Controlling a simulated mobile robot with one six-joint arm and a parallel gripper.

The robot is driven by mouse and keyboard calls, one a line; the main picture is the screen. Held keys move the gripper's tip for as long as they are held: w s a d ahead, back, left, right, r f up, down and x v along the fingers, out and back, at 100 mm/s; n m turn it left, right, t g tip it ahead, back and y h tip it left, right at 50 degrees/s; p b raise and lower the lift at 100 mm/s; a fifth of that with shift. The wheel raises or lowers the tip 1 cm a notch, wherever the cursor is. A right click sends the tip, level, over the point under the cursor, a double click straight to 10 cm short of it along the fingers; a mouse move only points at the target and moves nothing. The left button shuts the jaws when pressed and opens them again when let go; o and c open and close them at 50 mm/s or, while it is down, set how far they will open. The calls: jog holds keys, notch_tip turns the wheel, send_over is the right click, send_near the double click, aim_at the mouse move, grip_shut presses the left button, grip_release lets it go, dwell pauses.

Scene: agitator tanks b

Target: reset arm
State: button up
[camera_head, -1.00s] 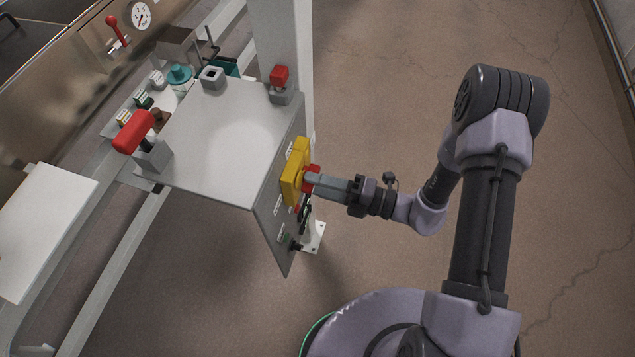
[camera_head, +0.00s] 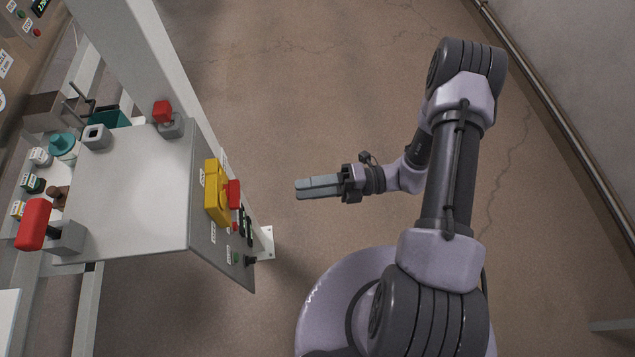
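My gripper (camera_head: 318,188) is in the middle of the view, over bare floor, pointing left. Its two grey fingers lie side by side with no clear gap, and nothing shows between them. It is to the right of the control panel (camera_head: 222,228) and apart from it. On that panel a yellow switch box (camera_head: 216,192) carries a red knob (camera_head: 233,194), which faces my gripper across a stretch of open floor.
The panel's white top (camera_head: 130,195) bears a red-handled valve (camera_head: 35,224) and a small red switch (camera_head: 162,112). A pale post (camera_head: 150,60) stands behind. Jars and a teal bin (camera_head: 108,116) sit at the left.

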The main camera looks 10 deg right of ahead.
jog(key=shift+s+d, duration=0.1)
jog(key=shift+d, duration=1.1)
jog(key=s+r+n+t+h+b, duration=0.2)
jog(key=r+n+h, duration=0.6)
jog(key=n, duration=0.8)
jog(key=s+d+r+n+t+h+b, duration=0.1)
jog(key=s+r+n+h, duration=0.6)
jog(key=r+n, duration=0.7)
jog(key=n+t+h+b, duration=0.1)
jog(key=n, duration=0.1)
jog(key=shift+d+r+n+t+b, duration=0.15)
jog(key=shift+r+n+t+b, duration=0.15)
